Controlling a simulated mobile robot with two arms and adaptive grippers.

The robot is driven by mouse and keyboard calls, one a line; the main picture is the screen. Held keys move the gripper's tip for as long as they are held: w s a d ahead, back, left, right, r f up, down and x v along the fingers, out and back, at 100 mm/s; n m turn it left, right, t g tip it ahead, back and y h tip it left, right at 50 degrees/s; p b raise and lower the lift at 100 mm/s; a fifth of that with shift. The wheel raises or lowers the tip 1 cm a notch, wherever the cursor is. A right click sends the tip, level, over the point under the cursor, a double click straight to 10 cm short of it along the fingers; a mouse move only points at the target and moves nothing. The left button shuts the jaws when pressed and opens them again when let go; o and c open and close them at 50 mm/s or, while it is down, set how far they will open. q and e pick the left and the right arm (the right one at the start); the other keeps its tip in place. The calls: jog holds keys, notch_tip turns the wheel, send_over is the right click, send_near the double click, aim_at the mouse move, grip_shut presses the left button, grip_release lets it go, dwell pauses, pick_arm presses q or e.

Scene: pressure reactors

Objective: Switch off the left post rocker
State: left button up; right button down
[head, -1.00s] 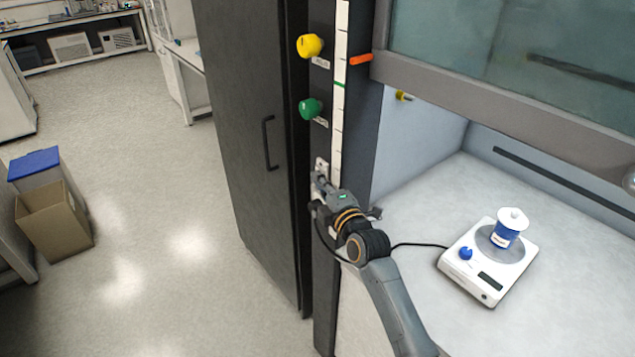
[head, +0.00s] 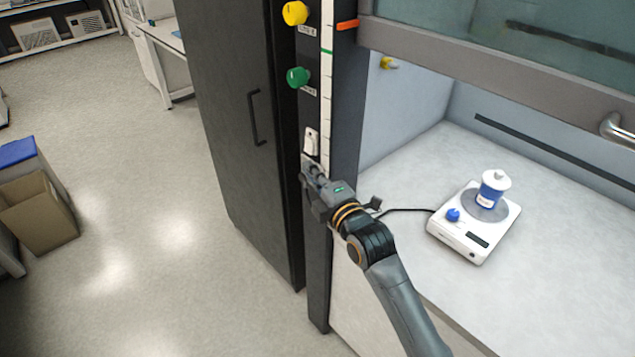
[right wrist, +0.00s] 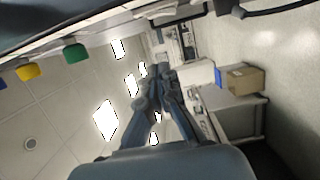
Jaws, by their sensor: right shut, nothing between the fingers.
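The left post rocker is a small white switch plate (head: 311,142) on the dark post at the left of the fume hood, below the green knob. My right gripper (head: 307,168) is shut and empty, with its tips just below the plate in the head view. I cannot tell whether the tips touch the post. In the right wrist view the closed fingers (right wrist: 165,80) point away from the camera, and I cannot make out the rocker there. The rocker's on or off position is too small to read. My left gripper is not in view.
A green knob (head: 298,77) and a yellow knob (head: 295,13) stick out of the post above the rocker. An orange tab (head: 347,25) is beside them. A dark cabinet (head: 235,120) stands close on the left. A white hotplate (head: 447,238) with a blue-and-white container (head: 492,190) sits inside the hood.

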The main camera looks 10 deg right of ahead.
jog(key=v, duration=0.3)
jog(key=shift+a, duration=0.1)
dwell(0.3)
